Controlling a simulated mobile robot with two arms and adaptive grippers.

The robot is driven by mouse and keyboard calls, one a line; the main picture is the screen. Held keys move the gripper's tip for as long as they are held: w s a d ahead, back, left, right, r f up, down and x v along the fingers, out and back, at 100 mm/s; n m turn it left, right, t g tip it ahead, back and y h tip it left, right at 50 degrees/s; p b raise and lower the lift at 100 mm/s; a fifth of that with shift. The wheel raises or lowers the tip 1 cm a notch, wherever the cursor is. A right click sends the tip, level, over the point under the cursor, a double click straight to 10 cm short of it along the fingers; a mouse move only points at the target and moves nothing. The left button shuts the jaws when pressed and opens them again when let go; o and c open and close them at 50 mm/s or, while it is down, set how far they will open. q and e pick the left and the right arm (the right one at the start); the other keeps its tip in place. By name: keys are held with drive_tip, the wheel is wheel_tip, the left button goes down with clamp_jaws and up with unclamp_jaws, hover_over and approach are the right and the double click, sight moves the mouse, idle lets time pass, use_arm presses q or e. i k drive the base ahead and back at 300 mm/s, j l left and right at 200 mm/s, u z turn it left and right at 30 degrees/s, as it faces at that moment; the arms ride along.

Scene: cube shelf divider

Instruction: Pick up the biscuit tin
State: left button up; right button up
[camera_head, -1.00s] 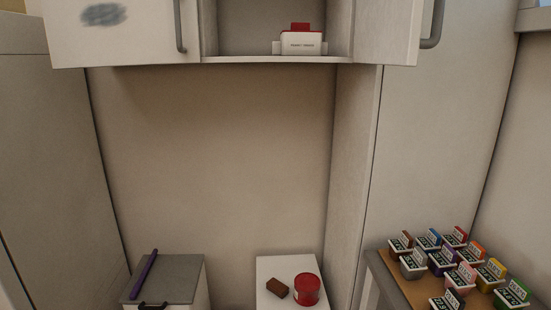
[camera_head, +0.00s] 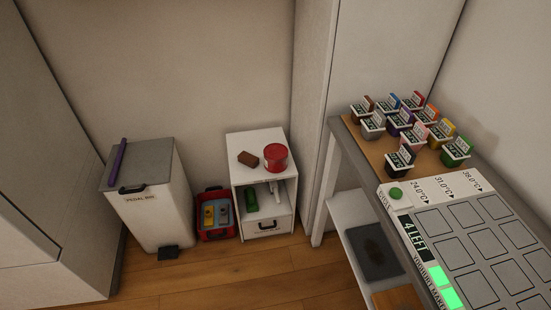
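A red round tin (camera_head: 276,157) with a pale label band stands on top of a small white cabinet (camera_head: 240,177) in the middle of the view; it looks like the biscuit tin. A brown block (camera_head: 248,158) lies just left of it on the same top, a small gap apart. Neither of my grippers shows in the head view.
A pedal bin (camera_head: 150,205) with a purple stick (camera_head: 118,160) on its lid stands left of the cabinet. A red crate (camera_head: 215,233) sits between them. At right a table (camera_head: 372,155) holds several small tubs and a yoghurt maker (camera_head: 440,225). Wooden floor in front is clear.

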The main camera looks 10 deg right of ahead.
sight(276, 154)
drive_tip(key=i+j+z, duration=0.25)
drive_tip(key=i+j, duration=0.4)
drive_tip(key=i, duration=0.1)
